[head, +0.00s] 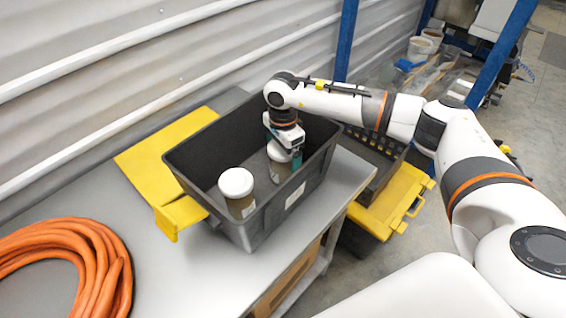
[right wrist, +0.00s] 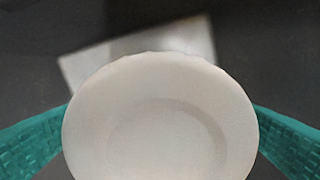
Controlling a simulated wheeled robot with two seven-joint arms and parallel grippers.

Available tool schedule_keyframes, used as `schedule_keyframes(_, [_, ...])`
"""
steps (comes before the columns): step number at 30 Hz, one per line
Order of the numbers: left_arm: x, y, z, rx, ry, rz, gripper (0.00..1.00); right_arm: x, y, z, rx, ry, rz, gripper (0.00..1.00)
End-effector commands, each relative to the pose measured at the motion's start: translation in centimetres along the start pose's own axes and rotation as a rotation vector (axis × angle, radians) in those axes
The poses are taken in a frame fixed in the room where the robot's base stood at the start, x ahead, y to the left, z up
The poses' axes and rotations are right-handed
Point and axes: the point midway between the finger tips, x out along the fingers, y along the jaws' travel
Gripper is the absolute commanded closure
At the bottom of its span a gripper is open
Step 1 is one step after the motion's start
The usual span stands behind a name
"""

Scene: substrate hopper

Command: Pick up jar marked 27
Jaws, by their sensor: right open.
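Two jars with white lids stand in a dark grey bin (head: 270,222) on the table. One jar (head: 237,190) is at the near left of the bin. The other jar (head: 279,163) is farther right, under my right gripper (head: 291,155). No number can be read on either jar. In the right wrist view a white round lid (right wrist: 160,120) fills the middle, between the teal fingers (right wrist: 160,140) at the left and right edges. The gripper is open around the lid, with no clear sign of contact. My left gripper is not in view.
The bin walls rise around both jars. An orange coiled hose (head: 75,262) lies at the table's left. A yellow panel (head: 140,165) lies by the bin's left side. A yellow and black case (head: 395,200) stands right of the table. A corrugated wall runs behind.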

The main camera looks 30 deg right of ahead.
Motion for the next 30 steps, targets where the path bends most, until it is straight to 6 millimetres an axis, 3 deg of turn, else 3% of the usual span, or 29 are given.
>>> schedule_keyframes(9, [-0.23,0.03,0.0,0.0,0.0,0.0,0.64,0.92,-0.02,-0.04,-0.001,0.0,0.0,0.04])
schedule_keyframes(24, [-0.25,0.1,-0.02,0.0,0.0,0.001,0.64,0.78,0.03,-0.03,-0.001,0.0,0.001,0.84])
schedule_keyframes(30, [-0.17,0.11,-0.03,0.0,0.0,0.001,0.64,0.68,0.04,-0.02,-0.001,0.0,0.002,0.85])
